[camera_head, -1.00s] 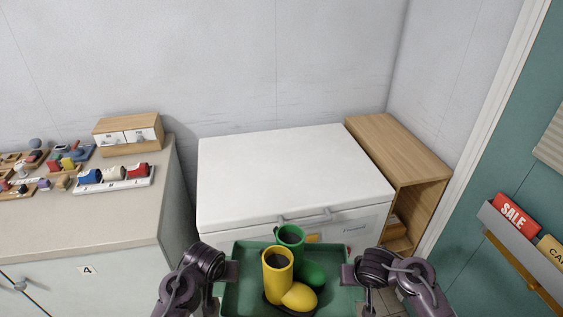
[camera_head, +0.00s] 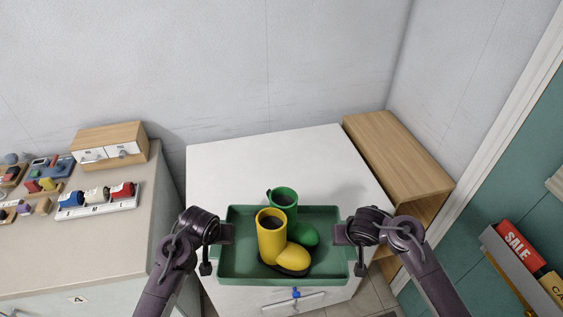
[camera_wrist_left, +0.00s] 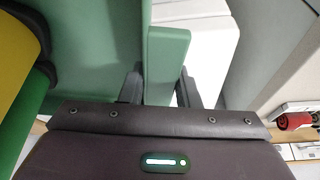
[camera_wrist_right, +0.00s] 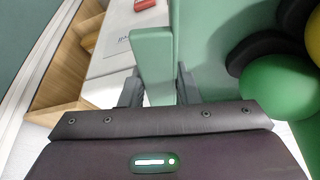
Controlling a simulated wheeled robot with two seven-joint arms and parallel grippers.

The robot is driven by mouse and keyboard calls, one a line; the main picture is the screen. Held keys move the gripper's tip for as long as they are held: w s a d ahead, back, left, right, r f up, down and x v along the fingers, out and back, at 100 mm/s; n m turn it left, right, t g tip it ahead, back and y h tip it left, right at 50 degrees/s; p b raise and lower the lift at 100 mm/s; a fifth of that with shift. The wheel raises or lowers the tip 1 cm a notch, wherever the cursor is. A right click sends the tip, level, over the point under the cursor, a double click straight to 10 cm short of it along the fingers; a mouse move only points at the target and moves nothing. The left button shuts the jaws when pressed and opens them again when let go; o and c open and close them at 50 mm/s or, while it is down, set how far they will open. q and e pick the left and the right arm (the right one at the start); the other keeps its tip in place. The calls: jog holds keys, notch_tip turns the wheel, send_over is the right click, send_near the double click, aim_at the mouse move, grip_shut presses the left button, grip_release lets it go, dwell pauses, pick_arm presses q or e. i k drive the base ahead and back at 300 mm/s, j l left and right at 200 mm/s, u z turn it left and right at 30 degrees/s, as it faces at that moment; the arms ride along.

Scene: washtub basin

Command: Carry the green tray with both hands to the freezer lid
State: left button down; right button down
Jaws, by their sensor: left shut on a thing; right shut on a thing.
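The green tray (camera_head: 240,267) is held between my two grippers, in front of and partly over the near part of the white freezer lid (camera_head: 260,165). A yellow boot (camera_head: 272,240) and a green boot (camera_head: 284,203) stand upright in it. My left gripper (camera_head: 228,234) is shut on the tray's left wall, which also shows between the fingers in the left wrist view (camera_wrist_left: 165,65). My right gripper (camera_head: 342,234) is shut on the right wall, seen in the right wrist view (camera_wrist_right: 152,65). Whether the tray touches the lid cannot be told.
A wooden shelf box (camera_head: 400,160) stands right of the freezer. A counter (camera_head: 110,235) on the left bears a small drawer box (camera_head: 110,145) and several small coloured items. A sign rack (camera_head: 515,265) is at the far right. The lid's back part is clear.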

aim_at(283, 184)
jog(key=i, duration=0.95)
